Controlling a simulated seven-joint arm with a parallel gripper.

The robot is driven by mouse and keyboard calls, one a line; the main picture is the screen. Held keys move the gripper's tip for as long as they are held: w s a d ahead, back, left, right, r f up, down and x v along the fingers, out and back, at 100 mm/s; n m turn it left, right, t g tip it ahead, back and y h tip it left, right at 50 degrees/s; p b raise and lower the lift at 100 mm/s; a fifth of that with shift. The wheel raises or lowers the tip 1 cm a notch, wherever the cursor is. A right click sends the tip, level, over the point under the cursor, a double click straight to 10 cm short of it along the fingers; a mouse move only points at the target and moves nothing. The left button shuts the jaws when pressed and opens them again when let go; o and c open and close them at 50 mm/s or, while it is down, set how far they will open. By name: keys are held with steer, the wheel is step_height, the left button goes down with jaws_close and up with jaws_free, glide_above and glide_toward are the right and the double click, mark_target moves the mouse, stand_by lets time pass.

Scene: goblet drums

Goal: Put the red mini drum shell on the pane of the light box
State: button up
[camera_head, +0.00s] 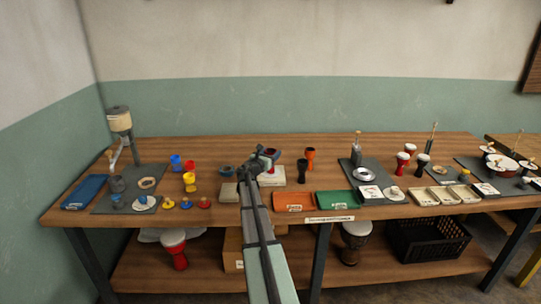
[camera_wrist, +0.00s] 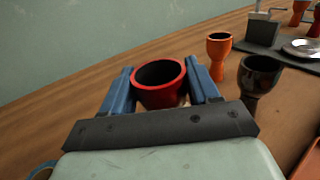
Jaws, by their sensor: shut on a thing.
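My gripper (camera_head: 265,156) is shut on the red mini drum shell (camera_wrist: 160,97), a red cup with a dark hollow inside. In the wrist view the blue fingers (camera_wrist: 160,80) press its left and right sides, and its open rim faces up. In the head view the shell (camera_head: 273,153) is partly hidden by my gripper. A low pale box (camera_head: 272,178), which looks like the light box, lies just below my gripper. My arm hides part of it. I cannot tell whether the shell touches its pane.
A black shell (camera_head: 302,170) and an orange shell (camera_head: 310,156) stand close on the right. Yellow, blue and red cups (camera_head: 189,181) stand left. Orange (camera_head: 294,201) and green (camera_head: 335,199) trays lie along the front.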

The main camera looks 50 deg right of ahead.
steer(key=shift+f, duration=0.25)
steer(key=o, duration=1.1)
steer(key=shift+r, duration=0.2)
steer(key=v, duration=1.2)
